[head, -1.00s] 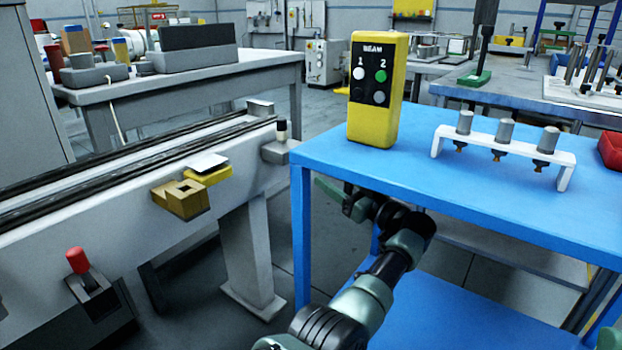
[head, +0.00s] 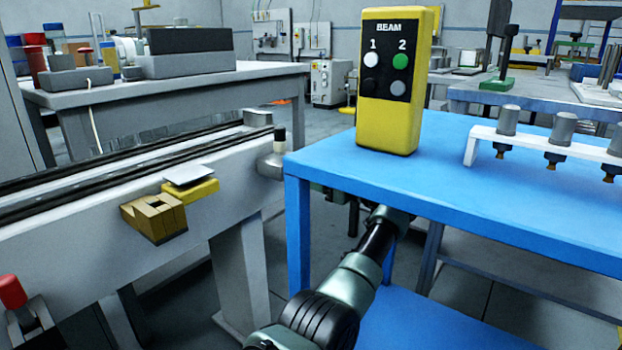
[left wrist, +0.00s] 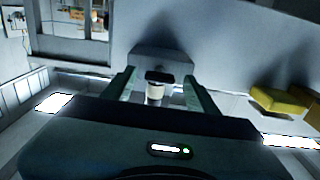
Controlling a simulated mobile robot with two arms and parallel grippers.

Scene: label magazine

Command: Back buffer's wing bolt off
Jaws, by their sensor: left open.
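A grey buffer block (head: 271,167) sits at the far end of the conveyor's side in the head view. A small upright part with a dark top and pale band (head: 279,140) stands on it. In the left wrist view, a grey block (left wrist: 160,60) carries a bolt (left wrist: 156,92) with a dark head and pale shank. My left gripper (left wrist: 159,76) is open, with the bolt between its fingers in the picture; contact cannot be told. In the head view that gripper is mostly hidden behind the blue table. My right gripper is out of view.
The blue table (head: 345,172) stands close beside my left arm, with a yellow button box (head: 388,130) and a white rack (head: 484,133) on it. A brass-coloured block (head: 153,218) and yellow piece (head: 192,193) project from the conveyor (head: 100,220). A red knob (head: 11,291) is nearer.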

